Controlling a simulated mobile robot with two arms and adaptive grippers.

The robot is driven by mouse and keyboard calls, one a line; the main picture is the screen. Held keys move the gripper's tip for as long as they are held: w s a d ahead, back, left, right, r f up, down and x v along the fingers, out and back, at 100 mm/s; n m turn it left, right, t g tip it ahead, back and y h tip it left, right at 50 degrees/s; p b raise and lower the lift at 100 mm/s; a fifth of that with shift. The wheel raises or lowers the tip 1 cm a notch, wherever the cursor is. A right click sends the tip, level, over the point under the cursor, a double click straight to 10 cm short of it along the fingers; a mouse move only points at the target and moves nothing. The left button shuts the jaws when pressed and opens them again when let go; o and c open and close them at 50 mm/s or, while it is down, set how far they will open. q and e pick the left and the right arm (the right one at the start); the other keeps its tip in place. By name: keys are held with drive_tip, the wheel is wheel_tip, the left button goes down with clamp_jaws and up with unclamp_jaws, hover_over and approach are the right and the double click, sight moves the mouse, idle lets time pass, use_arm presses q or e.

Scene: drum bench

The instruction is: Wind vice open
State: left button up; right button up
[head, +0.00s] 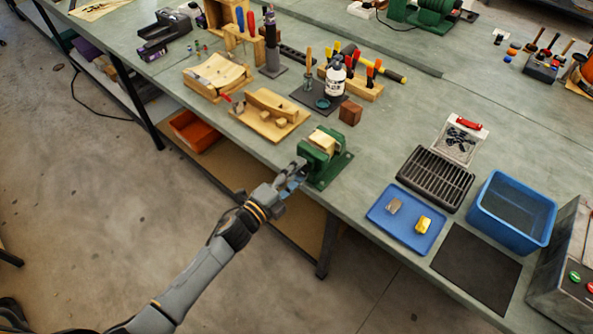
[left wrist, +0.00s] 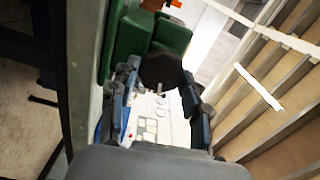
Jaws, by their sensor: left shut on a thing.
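The green vice (head: 322,166) is fixed at the front edge of the bench, with pale wooden-looking jaw pieces (head: 323,141) on top. My left gripper (head: 296,170) is at its front side, just off the bench edge, shut on the vice's handle. In the left wrist view the vice's green body (left wrist: 130,32) fills the upper left. My left gripper's fingers (left wrist: 158,100) stand either side of a dark rounded part (left wrist: 168,68) of the vice with a small pin. The handle is mostly hidden by the fingers. My right gripper is not in view.
Right are a blue tray (head: 385,218) with two small pieces, a black rack (head: 436,179) and a blue bin (head: 512,211). The floor in front is clear.

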use_arm(q)
drive_tip(key=n, duration=0.3)
drive_tip(key=n+p, duration=0.1)
drive_tip(key=n, duration=0.3)
drive_tip(key=n+p, duration=0.1)
drive_tip(key=n, duration=0.3)
drive_tip(key=shift+w+a+r, duration=0.1)
drive_tip(key=shift+w+r, duration=0.05)
drive_tip(key=shift+r, duration=0.2)
idle(0.3)
drive_tip(key=o, duration=1.1)
drive_tip(key=shift+o, duration=0.3)
drive_tip(key=shift+w+f, duration=0.1)
drive_tip(key=shift+f, duration=0.05)
drive_tip(key=v, duration=1.2)
